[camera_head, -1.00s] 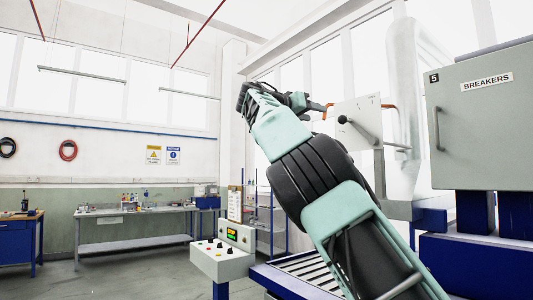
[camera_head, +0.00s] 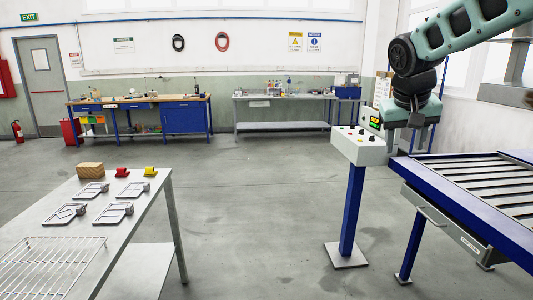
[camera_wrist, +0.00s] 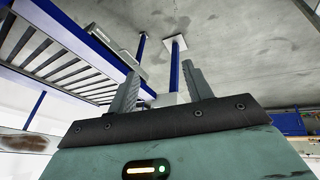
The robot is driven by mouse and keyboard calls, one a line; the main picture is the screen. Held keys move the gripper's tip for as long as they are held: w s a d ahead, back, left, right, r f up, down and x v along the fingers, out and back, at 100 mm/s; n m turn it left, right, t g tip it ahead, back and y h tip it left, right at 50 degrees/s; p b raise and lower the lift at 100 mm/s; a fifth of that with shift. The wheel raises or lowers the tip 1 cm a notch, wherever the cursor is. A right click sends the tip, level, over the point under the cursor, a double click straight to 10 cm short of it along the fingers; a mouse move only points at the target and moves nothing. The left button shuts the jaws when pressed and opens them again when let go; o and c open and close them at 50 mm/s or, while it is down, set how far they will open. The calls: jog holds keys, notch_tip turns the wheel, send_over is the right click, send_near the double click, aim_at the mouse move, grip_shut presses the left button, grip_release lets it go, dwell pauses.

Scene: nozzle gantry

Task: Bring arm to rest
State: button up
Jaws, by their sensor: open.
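My arm (camera_head: 455,40) shows at the upper right of the head view, bent over with its end hanging down. In the wrist view my gripper's two grey fingers (camera_wrist: 160,85) stand wide apart. It is open, with nothing between the fingers. The base of my arm is out of view.
A control box (camera_head: 360,146) stands on a blue post. The roller conveyor (camera_head: 470,190) is at the right. A steel table (camera_head: 140,215) at the left bears metal plates, a wire rack and small blocks. Workbenches (camera_head: 185,117) line the back wall. The middle floor is clear.

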jog(key=s+a+f+n+g+y, duration=0.1)
jog(key=s+a+f, duration=0.3)
jog(key=s, duration=0.5)
jog(key=s+a+f+n+g+y, duration=0.1)
jog(key=s+a+f+n, duration=0.3)
jog(key=s+a, duration=0.4)
jog(key=s+a+f+n+g+y, duration=0.1)
jog(key=s+a+f, duration=0.4)
jog(key=s, duration=0.5)
jog(key=shift+s+a+f+n+y, duration=0.2)
jog(key=shift+a+n+y, duration=0.2)
jog(key=shift+a+n, duration=0.4)
jog(key=s+f, duration=0.1)
jog(key=s, duration=0.1)
jog(key=s+f+n, duration=0.1)
jog(key=s, duration=0.2)
jog(key=s+f+n+g, duration=0.1)
jog(key=s, duration=0.2)
jog(key=shift+d, duration=0.4)
jog(key=shift+c, duration=0.2)
